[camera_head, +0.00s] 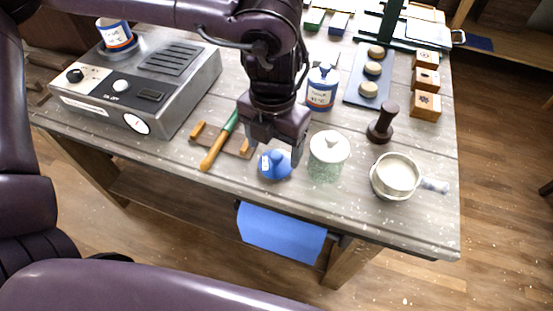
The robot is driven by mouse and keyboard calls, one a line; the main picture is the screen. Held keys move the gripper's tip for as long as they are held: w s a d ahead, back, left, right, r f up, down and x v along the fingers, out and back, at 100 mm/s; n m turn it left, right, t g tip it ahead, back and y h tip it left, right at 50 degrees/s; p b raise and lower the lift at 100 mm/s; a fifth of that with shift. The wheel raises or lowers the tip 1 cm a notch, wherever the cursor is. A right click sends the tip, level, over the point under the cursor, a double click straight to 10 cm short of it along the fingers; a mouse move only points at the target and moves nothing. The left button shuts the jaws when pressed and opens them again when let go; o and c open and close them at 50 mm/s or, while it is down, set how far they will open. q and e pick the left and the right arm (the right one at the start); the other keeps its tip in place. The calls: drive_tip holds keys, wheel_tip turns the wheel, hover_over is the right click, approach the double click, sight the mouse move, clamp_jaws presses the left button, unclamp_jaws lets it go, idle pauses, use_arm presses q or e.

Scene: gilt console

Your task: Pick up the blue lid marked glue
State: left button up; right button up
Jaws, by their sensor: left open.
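The blue lid (278,166) is a small cone-like cap with a pale label on its left side. It sits on the wooden table near the front edge. The label is too small to read. My left gripper (271,150) points down right above the lid, with its fingers apart around the lid's top. I cannot tell whether the fingers touch it. My right gripper is not in view.
A white-lidded jar (327,160) stands close to the right of the lid. A green-and-orange tool on a wooden rest (226,142) lies to the left. A blue-and-white jar (321,90) is behind. A metal pot (394,177) stands at right. A grey machine (150,85) fills the left.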

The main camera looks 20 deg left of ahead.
sight(275, 156)
use_arm(q)
wheel_tip(275, 156, down, 3)
drive_tip(key=shift+r+p, duration=0.1)
drive_tip(key=shift+p, duration=0.2)
drive_tip(key=shift+w+f, duration=0.1)
drive_tip(key=shift+f, duration=0.75)
drive_tip(key=c, duration=0.6)
drive_tip(key=shift+c, duration=0.6)
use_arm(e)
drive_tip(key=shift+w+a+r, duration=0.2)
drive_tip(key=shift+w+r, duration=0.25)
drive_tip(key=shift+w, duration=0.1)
use_arm(q)
drive_tip(key=shift+r, duration=0.1)
